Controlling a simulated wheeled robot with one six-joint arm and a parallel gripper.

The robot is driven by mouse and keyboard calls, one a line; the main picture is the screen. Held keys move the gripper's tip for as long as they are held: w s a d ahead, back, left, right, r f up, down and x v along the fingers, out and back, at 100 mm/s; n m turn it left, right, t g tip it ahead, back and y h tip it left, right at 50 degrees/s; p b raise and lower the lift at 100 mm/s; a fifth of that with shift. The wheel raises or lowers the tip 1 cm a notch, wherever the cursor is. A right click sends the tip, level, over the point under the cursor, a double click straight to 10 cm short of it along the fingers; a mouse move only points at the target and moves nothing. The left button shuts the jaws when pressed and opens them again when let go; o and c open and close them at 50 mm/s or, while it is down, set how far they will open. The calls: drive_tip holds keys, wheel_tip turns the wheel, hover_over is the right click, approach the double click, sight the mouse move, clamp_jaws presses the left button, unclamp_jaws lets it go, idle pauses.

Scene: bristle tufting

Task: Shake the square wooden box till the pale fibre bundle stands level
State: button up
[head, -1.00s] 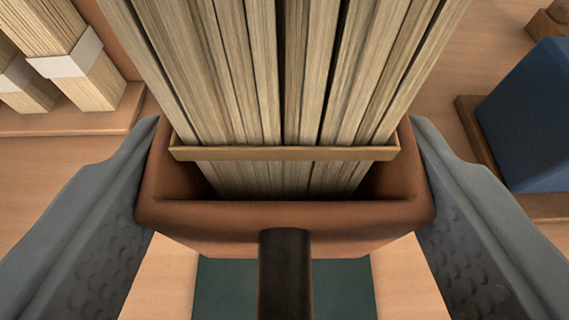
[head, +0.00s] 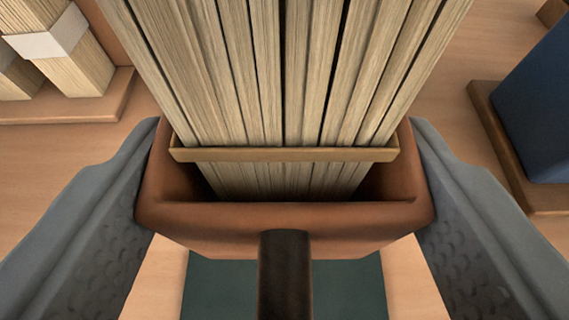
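The square wooden box (head: 285,226) is in the middle of the head view, reddish-brown and open at the top. The pale fibre bundle (head: 285,80) stands in it, with a thin tan band (head: 285,154) around its lower part. The bundle's top runs out of the picture, so I cannot tell whether its ends are level. My gripper (head: 285,185) has one grey padded finger against each side of the box and is shut on it. A dark rod (head: 285,275) sticks out from the front of the box.
A dark green mat (head: 220,285) lies on the wooden table (head: 60,165) below the box. At the upper left, banded pale bundles (head: 65,50) stand on a wooden tray (head: 70,112). At the right, a dark blue block (head: 540,105) stands on a brown base (head: 497,135).

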wheel_tip(320, 180, up, 2)
drive_tip(key=shift+r, duration=0.2)
drive_tip(key=shift+f, duration=1.4)
drive_tip(key=shift+r, duration=1.5)
